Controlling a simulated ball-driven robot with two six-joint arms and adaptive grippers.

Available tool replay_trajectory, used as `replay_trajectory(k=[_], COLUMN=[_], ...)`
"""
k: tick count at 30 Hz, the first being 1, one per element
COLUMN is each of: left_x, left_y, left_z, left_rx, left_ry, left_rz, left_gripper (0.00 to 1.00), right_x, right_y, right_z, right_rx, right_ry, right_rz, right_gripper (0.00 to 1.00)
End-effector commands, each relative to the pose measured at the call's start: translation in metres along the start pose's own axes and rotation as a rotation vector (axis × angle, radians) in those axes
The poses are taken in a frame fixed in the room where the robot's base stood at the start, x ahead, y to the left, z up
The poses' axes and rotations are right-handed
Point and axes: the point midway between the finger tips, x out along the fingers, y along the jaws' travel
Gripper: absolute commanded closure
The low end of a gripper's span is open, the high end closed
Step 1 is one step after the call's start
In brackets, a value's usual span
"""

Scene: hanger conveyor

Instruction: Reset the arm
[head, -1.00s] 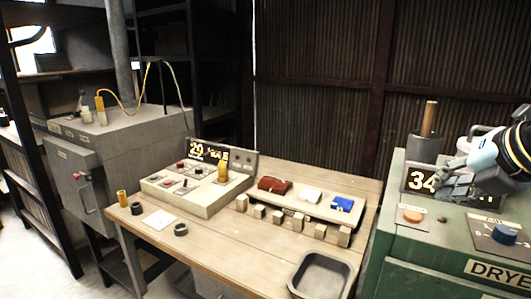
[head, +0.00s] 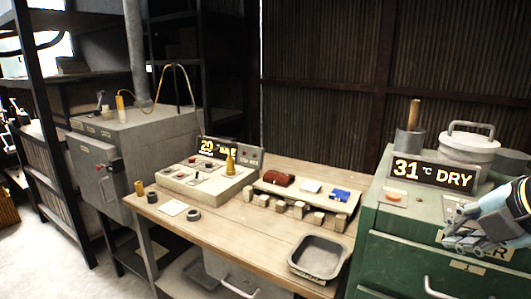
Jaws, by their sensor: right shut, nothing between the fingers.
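My right gripper (head: 458,232) reaches in from the right edge in the head view. It is shut and empty, in front of the upper part of the green dryer cabinet (head: 400,250). Its fingers cover part of the dryer's label. The dryer's display (head: 433,173) reads 31 °C DRY. My left gripper is not in view.
A wooden table (head: 250,225) holds a control box (head: 205,185), several small blocks (head: 300,210) and a grey tray (head: 318,257). A lidded pot (head: 468,147) stands on the dryer. A grey cabinet (head: 150,135) stands at left.

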Motion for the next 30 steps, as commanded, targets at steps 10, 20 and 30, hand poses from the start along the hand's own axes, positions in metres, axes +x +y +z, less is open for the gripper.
replay_trajectory(k=[10,20,30], left_x=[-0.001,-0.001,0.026], left_y=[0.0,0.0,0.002], left_z=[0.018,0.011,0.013], left_rx=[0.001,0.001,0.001], left_ry=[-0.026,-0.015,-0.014], left_rz=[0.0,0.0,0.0], left_gripper=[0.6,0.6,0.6], right_x=[-0.007,-0.041,0.019], right_y=[-0.095,-0.182,-0.257], right_z=[-0.058,-0.103,-0.125], right_rx=[0.753,1.553,1.828], right_ry=[-0.034,-0.232,-0.363], right_rz=[-0.165,-0.297,-0.341], right_gripper=[1.0,1.0,1.0])
